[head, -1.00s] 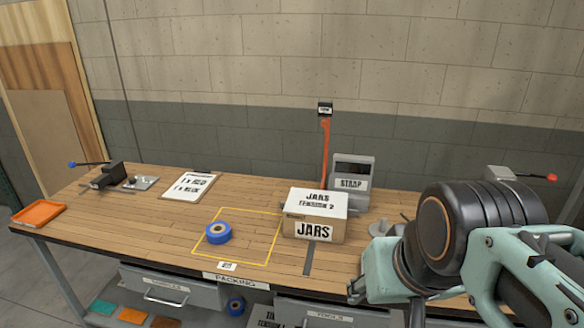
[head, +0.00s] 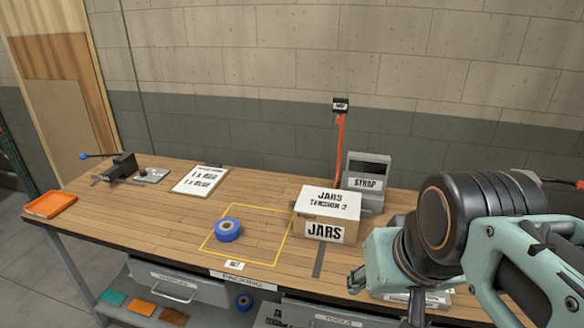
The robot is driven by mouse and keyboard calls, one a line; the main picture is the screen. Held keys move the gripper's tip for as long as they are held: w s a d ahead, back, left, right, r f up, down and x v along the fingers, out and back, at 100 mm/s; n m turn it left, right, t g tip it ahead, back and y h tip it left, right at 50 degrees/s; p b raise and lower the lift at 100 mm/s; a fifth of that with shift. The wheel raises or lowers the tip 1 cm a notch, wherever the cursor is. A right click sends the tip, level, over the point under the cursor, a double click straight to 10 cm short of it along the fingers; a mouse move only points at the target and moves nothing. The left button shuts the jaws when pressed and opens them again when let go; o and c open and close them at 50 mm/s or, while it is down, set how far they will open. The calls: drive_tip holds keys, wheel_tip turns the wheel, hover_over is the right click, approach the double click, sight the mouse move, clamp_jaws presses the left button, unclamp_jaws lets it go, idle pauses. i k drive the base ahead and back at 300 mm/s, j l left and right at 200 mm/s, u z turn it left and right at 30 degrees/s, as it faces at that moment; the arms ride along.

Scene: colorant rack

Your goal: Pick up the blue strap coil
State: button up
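The blue strap coil (head: 227,230) lies flat on the wooden packing table (head: 150,227), inside a yellow outlined square near the front edge. My gripper (head: 357,279) shows at the lower right, to the right of the coil and well apart from it. Only a small dark part of the gripper's end shows past my arm, so whether it is open or shut cannot be told.
A JARS box (head: 325,231) stands right of the square, with a grey STRAP device (head: 367,178) behind it. A clipboard (head: 201,179), a black tool (head: 122,167) and an orange tray (head: 50,204) lie to the left. The table left of the coil is clear.

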sight(228, 230)
drive_tip(key=l+z, duration=0.1)
drive_tip(key=z, duration=0.15)
drive_tip(key=l+z, duration=0.1)
drive_tip(key=z, duration=0.15)
drive_tip(key=u, duration=1.4)
drive_tip(key=i+j+z, duration=0.3)
drive_tip(key=i+j, duration=0.2)
drive_tip(key=i, duration=0.15)
drive_tip(key=i+j+z, duration=0.1)
drive_tip(key=i+j, duration=0.15)
drive_tip(key=i+j+z, duration=0.1)
drive_tip(key=j, duration=0.35)
drive_tip(key=i, duration=0.1)
